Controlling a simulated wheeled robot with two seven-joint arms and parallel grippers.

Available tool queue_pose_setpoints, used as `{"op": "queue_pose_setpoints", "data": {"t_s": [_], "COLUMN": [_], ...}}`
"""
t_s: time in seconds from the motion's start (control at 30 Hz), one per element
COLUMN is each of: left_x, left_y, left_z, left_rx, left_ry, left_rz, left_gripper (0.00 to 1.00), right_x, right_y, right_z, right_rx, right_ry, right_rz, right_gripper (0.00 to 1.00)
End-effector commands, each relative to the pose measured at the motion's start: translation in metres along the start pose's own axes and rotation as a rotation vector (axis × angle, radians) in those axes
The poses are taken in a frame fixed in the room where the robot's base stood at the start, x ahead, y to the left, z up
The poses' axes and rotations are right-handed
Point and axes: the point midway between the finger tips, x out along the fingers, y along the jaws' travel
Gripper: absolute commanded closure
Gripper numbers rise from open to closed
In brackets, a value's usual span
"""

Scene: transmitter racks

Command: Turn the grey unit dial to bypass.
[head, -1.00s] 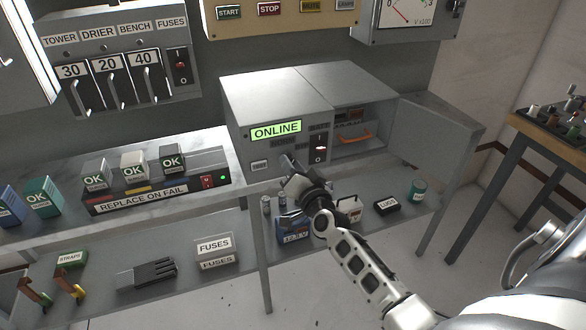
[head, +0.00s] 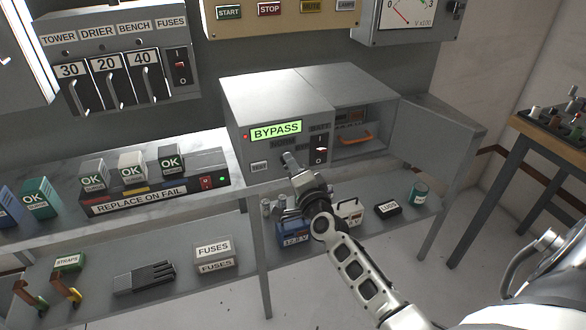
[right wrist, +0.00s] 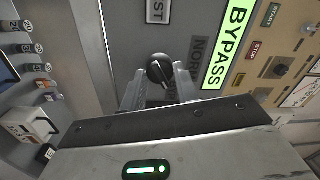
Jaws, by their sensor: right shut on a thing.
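The grey unit (head: 248,98) stands on the bench, and its green display (head: 275,130) reads BYPASS. A small red light (head: 246,137) shows beside the display. My right gripper (head: 289,160) reaches up to the unit's front, below the display. In the right wrist view the round black dial (right wrist: 160,68) with a pale pointer line sits between the two fingers of my right gripper (right wrist: 158,82), which is shut on it. The gripper partly hides the printed labels around the dial. My left gripper is not in view.
Right of the dial is a rocker switch (head: 320,149), and beyond it an open compartment with an orange handle (head: 354,140). Its grey door (head: 440,130) stands open. A blue battery-like box (head: 294,234) and a lugs box (head: 388,209) sit on the lower shelf.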

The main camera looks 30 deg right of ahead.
Motion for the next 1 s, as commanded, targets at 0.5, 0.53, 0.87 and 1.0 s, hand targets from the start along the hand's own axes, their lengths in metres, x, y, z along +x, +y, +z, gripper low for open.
{"op": "queue_pose_setpoints", "data": {"t_s": [0.5, 0.53, 0.87, 1.0], "left_x": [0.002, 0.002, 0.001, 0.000], "left_y": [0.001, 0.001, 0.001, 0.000], "left_z": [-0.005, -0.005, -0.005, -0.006], "left_rx": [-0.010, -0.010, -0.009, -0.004], "left_ry": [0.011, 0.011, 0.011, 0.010], "left_rz": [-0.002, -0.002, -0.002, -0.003], "left_gripper": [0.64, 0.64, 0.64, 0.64], "right_x": [0.000, 0.000, -0.008, -0.031], "right_y": [0.000, 0.000, 0.001, 0.001], "right_z": [0.000, 0.000, 0.000, 0.000], "right_rx": [0.009, 0.009, 0.007, 0.007], "right_ry": [0.001, 0.001, 0.000, 0.000], "right_rz": [0.000, 0.000, 0.002, 0.004], "right_gripper": [0.48, 0.48, 0.48, 0.48]}}
